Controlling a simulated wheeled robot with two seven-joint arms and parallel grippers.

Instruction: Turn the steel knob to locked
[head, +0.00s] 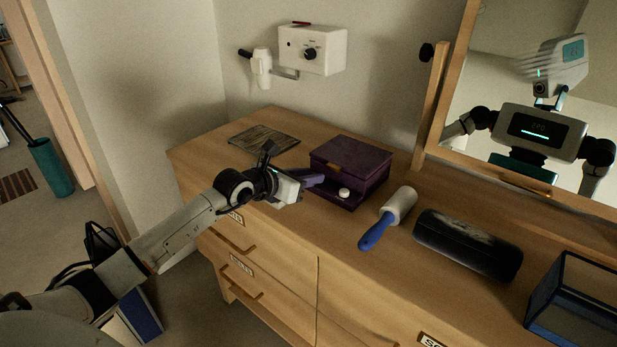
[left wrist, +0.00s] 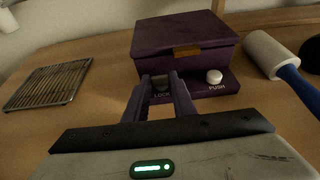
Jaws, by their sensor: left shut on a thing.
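A purple box (head: 350,163) with a closed lid stands on the wooden dresser; it also shows in the left wrist view (left wrist: 186,45). On its front ledge, the steel knob (left wrist: 160,83) sits above the word LOCK, and a white button (left wrist: 214,76) sits above the word PUSH. My left gripper (head: 316,179) reaches the ledge from the left. In the left wrist view its two purple fingers are shut on the knob, one on each side. The fingers hide part of the knob, so its turned position is unclear. My right gripper is not in view.
A lint roller (head: 388,217), a dark case (head: 467,244) and a blue-edged box (head: 575,300) lie to the right. A white wall unit (head: 313,50) and a mirror (head: 530,110) are behind.

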